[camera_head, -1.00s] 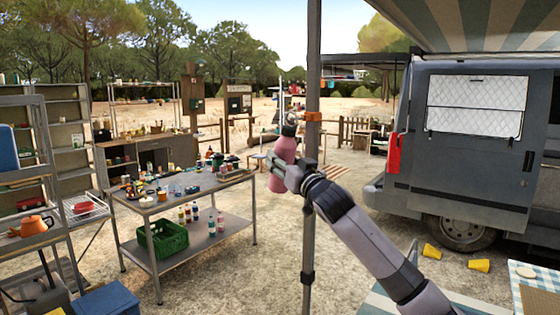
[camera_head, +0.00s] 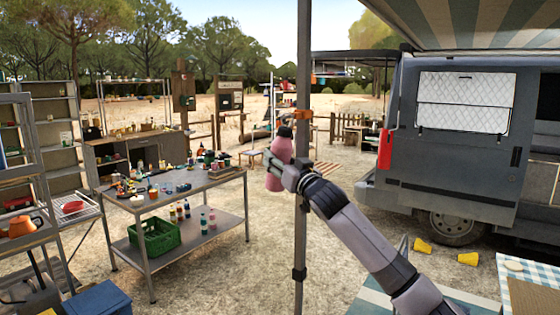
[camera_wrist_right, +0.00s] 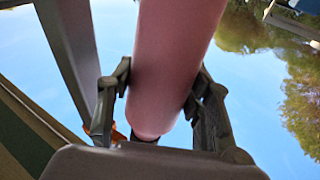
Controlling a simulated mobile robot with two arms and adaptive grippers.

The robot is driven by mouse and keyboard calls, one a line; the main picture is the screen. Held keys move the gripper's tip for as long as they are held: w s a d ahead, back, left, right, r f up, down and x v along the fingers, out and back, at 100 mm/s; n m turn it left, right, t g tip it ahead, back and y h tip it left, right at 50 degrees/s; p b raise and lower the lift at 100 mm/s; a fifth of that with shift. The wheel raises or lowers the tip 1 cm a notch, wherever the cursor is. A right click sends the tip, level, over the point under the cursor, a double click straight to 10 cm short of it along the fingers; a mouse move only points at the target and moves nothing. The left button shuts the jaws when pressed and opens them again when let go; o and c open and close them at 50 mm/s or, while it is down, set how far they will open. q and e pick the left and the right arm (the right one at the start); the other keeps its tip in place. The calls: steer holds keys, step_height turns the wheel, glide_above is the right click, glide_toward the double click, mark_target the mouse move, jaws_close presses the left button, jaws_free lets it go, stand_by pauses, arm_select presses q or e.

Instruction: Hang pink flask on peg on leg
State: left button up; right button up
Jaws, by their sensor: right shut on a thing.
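The pink flask (camera_head: 280,149) is held nearly upright, tilted slightly, just left of the grey awning leg (camera_head: 302,225) in the head view. An orange clamp (camera_head: 303,114) is on the leg, slightly above and right of the flask's top; the peg itself is too small to make out. In the right wrist view the flask (camera_wrist_right: 175,55) lies between both fingers (camera_wrist_right: 158,105), with the leg (camera_wrist_right: 70,45) to its left. I cannot tell whether the flask touches the leg. My left gripper is out of view.
A metal worktable (camera_head: 190,190) with bottles and a green crate (camera_head: 155,238) stands left. The van (camera_head: 455,140) is at right, with yellow cups (camera_head: 422,245) on the ground near it. A checked table (camera_head: 515,270) is at lower right. Gravel around the leg is clear.

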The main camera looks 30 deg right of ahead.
steer(key=o, duration=1.4)
steer(key=shift+o, duration=0.2)
steer(key=v, duration=0.8)
